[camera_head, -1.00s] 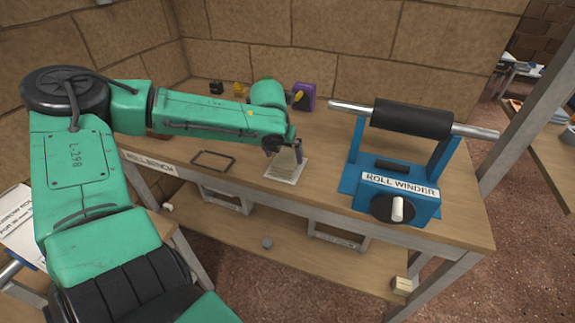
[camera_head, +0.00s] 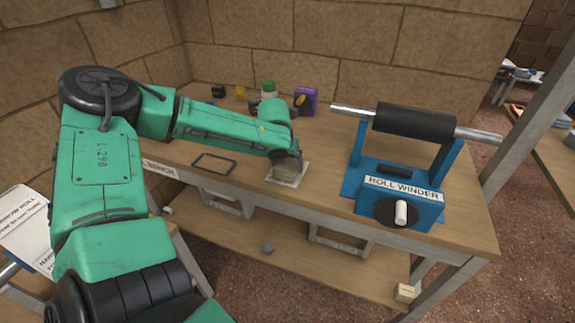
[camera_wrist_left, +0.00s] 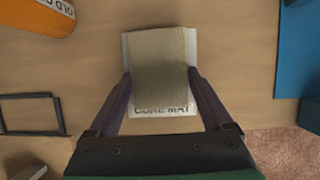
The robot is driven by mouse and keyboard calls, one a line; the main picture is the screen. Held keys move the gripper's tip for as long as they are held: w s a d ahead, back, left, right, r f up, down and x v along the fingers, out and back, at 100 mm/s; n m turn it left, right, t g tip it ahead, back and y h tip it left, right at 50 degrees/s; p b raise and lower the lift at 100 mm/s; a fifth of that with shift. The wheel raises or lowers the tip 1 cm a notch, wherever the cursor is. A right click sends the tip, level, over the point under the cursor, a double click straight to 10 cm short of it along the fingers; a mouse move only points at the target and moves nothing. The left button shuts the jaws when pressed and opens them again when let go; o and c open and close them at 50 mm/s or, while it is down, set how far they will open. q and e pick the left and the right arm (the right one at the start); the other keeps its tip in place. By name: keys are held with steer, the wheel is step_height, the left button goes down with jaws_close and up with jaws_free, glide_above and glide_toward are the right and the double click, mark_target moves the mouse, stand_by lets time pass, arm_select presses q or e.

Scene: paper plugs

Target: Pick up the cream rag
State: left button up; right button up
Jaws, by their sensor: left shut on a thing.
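The cream rag (camera_head: 285,173) is at the white mat on the bench, and it also shows in the left wrist view (camera_wrist_left: 160,70). The mat (camera_head: 299,174) is lettered "CORE MAT" and shows around the rag in the wrist view (camera_wrist_left: 128,50). My left gripper (camera_head: 287,158) is over the mat. In the wrist view its two fingers (camera_wrist_left: 160,88) are on either side of the rag, shut on it. I cannot tell whether the rag's underside touches the mat. My right gripper is not in view.
A blue roll winder (camera_head: 408,190) with a black roller stands right of the mat. A flat dark frame (camera_head: 214,163) lies to the left. A purple box (camera_head: 306,98) and a green-topped bottle (camera_head: 269,91) stand at the back by the wall.

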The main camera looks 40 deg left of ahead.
mark_target(287, 165)
arm_select(q)
step_height(287, 165, up, 20)
steer(key=p, duration=0.3)
